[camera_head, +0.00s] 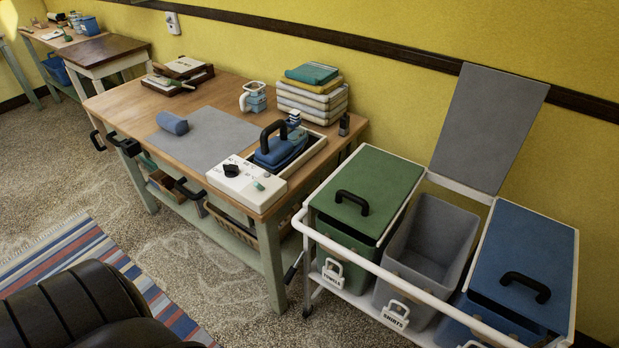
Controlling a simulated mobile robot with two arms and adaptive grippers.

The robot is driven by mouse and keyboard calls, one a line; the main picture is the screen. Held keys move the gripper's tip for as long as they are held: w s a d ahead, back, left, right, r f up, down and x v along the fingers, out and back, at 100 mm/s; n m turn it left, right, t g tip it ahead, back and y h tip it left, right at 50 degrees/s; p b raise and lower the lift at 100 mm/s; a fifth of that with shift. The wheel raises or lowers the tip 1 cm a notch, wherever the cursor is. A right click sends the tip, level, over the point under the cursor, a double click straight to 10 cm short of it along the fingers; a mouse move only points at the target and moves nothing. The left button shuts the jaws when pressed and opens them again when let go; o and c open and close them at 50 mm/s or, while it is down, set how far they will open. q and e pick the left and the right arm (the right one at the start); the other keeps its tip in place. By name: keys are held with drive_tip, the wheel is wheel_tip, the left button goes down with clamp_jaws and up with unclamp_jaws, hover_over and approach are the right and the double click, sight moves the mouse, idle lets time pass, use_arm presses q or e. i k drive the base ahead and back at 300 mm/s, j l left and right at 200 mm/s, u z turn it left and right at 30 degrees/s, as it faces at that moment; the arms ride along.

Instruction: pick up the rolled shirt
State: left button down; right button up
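The rolled shirt is a small blue roll (172,123) lying on a grey mat (222,133) on the wooden-topped table (140,100). It lies near the mat's far left part, with clear mat to its right. Nothing touches it from above. Neither of my grippers shows in the head view.
A blue iron-like press (281,150) and a white control box (247,184) stand right of the mat. Folded cloths (312,98) are stacked behind. A cart with a green lid (367,190), an open grey bin (428,240) and a blue lid (527,262) stands at right.

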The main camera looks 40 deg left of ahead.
sight(178, 125)
drive_tip(key=u, duration=2)
drive_tip(key=z, duration=0.65)
drive_tip(key=i+j+z, duration=0.3)
drive_tip(key=j+z, duration=0.25)
drive_tip(key=j, duration=0.25)
drive_tip(key=i+j+z, duration=0.1)
drive_tip(key=j+z, duration=0.2)
drive_tip(key=j, duration=0.2)
drive_tip(key=j+z, duration=0.3)
drive_tip(key=j, duration=0.2)
drive_tip(key=i, duration=0.05)
